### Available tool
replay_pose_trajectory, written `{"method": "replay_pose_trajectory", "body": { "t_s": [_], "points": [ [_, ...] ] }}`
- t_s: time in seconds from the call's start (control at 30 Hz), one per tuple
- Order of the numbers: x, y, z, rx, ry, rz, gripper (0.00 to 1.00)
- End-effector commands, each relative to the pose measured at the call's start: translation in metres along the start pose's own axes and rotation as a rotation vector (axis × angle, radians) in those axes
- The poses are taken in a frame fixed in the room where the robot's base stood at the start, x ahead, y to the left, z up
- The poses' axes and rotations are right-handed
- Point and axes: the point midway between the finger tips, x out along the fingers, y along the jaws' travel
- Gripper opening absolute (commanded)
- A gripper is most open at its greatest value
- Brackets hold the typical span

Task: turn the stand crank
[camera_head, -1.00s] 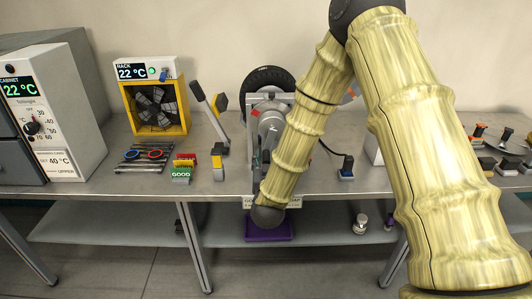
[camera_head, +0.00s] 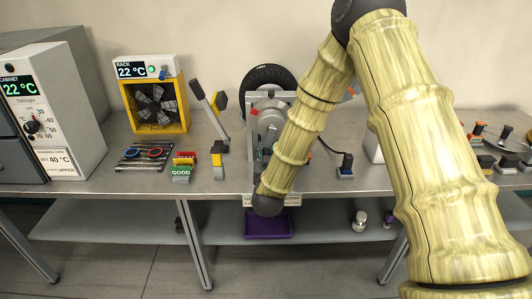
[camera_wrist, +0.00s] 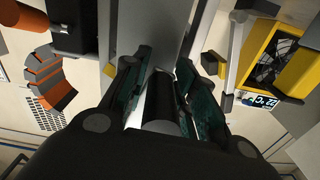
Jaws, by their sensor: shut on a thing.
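The tyre stand stands on the bench near the middle in the head view, with a grey upright frame (camera_head: 254,112) and a black tyre (camera_head: 262,75) behind it. My arm covers much of the stand and hides the crank handle and my gripper there. In the wrist view my gripper (camera_wrist: 172,95) is shut on a dark, cylindrical grip, the crank handle (camera_wrist: 160,100), which lies between the two finger pads. A wide grey plate of the stand (camera_wrist: 150,28) rises just beyond the fingertips.
A lever with a yellow and black block (camera_head: 210,102) stands left of the stand. A yellow fan rack (camera_head: 157,106) and a grey cabinet (camera_head: 60,110) are further left. A purple tray (camera_head: 268,226) lies on the lower shelf. Small tools stand at the right.

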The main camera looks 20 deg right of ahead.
Motion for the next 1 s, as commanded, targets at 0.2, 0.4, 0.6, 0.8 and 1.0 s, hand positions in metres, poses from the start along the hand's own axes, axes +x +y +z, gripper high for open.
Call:
{"method": "replay_pose_trajectory", "body": {
  "t_s": [0.2,0.4,0.6,0.8,1.0],
  "points": [
    [0.0,-0.004,-0.001,0.0,0.002,-0.006,0.0],
    [0.0,-0.01,-0.001,0.068,0.002,-0.009,0.0],
    [0.0,-0.015,-0.004,0.116,0.002,-0.011,0.0],
    [0.0,-0.015,-0.004,0.115,0.003,-0.012,0.36],
    [0.0,-0.011,-0.004,0.115,0.003,-0.005,0.44]
  ]
}}
